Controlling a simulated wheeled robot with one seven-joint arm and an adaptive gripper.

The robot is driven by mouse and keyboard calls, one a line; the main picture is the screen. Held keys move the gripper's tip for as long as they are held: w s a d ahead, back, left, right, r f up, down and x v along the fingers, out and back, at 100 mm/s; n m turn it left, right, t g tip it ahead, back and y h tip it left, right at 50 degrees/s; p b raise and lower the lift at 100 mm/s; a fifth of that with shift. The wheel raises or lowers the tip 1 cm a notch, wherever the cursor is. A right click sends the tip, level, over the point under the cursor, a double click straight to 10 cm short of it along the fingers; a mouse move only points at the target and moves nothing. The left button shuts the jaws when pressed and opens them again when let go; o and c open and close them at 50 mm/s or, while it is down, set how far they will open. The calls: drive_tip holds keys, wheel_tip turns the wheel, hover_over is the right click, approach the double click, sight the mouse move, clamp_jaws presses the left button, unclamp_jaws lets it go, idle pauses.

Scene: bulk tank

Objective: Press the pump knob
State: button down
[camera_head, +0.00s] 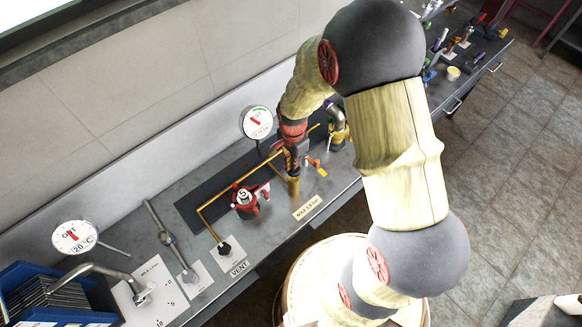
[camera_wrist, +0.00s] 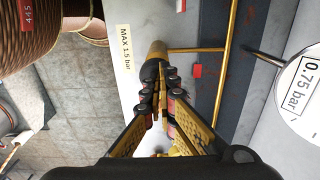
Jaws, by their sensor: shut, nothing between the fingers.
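My gripper (camera_head: 293,168) points down over the bench, fingers closed together, at a brass post (camera_head: 293,188) behind the "MAX 1.5 bar" label (camera_head: 307,208). No part is labelled as a pump knob, and the fingers hide the near end of the post. A red fitting with a white cap (camera_head: 245,200) stands to the left of my gripper.
A brass pipe (camera_head: 228,191) runs close behind the post. A gauge (camera_head: 257,122) stands at the back. A black knob (camera_head: 224,248) sits by the "VENT" label (camera_head: 239,268). A blue rack (camera_head: 42,290) is at the left. A small red-orange fitting (camera_head: 317,165) is right of my gripper.

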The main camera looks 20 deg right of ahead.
sight(295, 175)
wheel_tip(295, 175, up, 11)
drive_tip(key=shift+r+b, duration=0.2)
drive_tip(key=shift+b, duration=0.2)
idle(1.9)
drive_tip(key=s+a+r+n+t+b, duration=0.1)
drive_tip(key=s+n+t+b, duration=0.4)
drive_tip(key=s+n+b, duration=0.9)
drive_tip(key=s+a+b, duration=0.1)
drive_tip(key=s+b, duration=0.2)
drive_tip(key=b, duration=0.3)
drive_tip(key=shift+a+r+t+b, duration=0.15)
drive_tip(key=shift+r+t+b, duration=0.15)
drive_tip(key=shift+r+b, duration=0.1)
drive_tip(key=c, duration=2.5)
unclamp_jaws()
drive_tip(key=shift+r, duration=0.1)
drive_tip(key=shift+c, duration=0.2)
